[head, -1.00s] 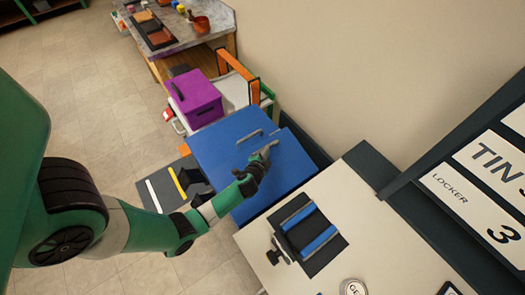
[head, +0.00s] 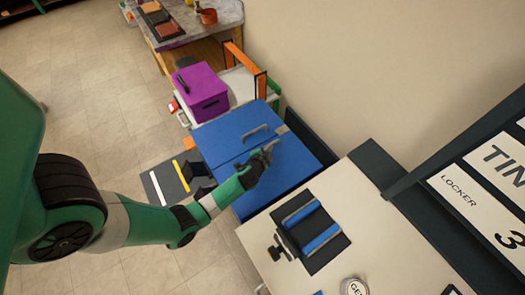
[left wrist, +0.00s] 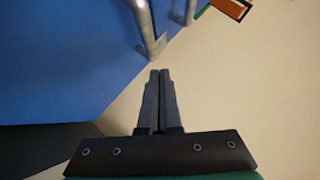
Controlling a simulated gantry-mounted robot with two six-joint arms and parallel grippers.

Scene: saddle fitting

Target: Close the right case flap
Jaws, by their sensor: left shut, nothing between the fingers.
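The blue case (head: 228,133) stands beside the pale counter. Its far flap carries a silver handle (head: 256,131). Its near flap, apparently the right one (head: 290,168), lies about level with the far flap, with a thin seam between them; I cannot tell if it is fully down. My left gripper (head: 272,147) is shut and empty over the near flap by the seam. In the left wrist view the shut fingertips (left wrist: 160,72) are just below a silver handle (left wrist: 147,28), beside the blue surface (left wrist: 60,60). Contact is unclear. My right gripper is not in view.
A purple box (head: 203,92) stands on a white cart with an orange frame (head: 245,68) behind the case. The pale counter (head: 375,235) at right holds a dark mat with blue strips (head: 312,232). A beige wall (head: 350,60) rises behind.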

